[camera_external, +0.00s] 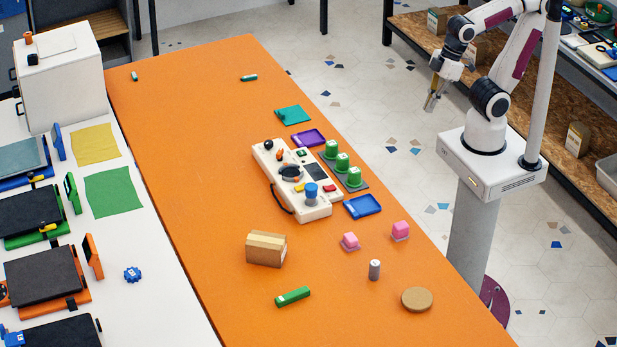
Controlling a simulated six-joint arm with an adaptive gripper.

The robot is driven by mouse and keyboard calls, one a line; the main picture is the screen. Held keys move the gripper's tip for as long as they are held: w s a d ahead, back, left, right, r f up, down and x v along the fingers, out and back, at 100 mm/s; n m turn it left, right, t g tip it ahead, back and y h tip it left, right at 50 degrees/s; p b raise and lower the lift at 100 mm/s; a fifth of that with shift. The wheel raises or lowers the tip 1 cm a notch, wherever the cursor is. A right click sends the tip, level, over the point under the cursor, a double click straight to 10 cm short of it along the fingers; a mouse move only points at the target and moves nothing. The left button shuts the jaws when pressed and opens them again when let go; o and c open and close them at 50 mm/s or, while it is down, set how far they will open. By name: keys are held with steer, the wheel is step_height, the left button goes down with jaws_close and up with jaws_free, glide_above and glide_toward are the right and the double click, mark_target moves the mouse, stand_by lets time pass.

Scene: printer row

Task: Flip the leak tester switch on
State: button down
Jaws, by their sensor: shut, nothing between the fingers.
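The leak tester (280,190) appears to be the cream-white panel on the orange table. It carries a black knob, a round dark-rimmed dial, a dark screen, a blue cylinder (311,192) and small red, yellow and green parts. Which of these small parts is the switch, and how it is set, I cannot tell at this size. My gripper (430,104) hangs in the air at the upper right, beyond the table's right edge and well apart from the panel. It is shut, pointing down, and holds nothing.
Green cylinders (343,162) on a dark plate, a purple tray (308,138) and a blue tray (362,207) stand close by the panel's right side. A cardboard box (266,249), pink blocks (400,230) and a grey cylinder (375,270) stand nearer the front. The table's far part is mostly clear.

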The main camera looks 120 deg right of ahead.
steer(key=shift+w+f+g, duration=0.5)
steer(key=shift+w+g, duration=0.1)
steer(key=shift+w, duration=1.25)
steer(key=g, duration=0.1)
glide_above(324, 186)
steer(key=s, duration=0.3)
step_height(324, 186, down, 7)
steer(key=shift+w, duration=0.15)
steer(key=shift+f, duration=0.1)
steer(key=f, duration=0.4)
steer(key=w+f, duration=0.1)
steer(key=f, duration=0.3)
steer(key=w+f, duration=0.1)
steer(key=f, duration=0.3)
steer(key=shift+w+f, duration=0.2)
steer(key=shift+f, duration=0.6)
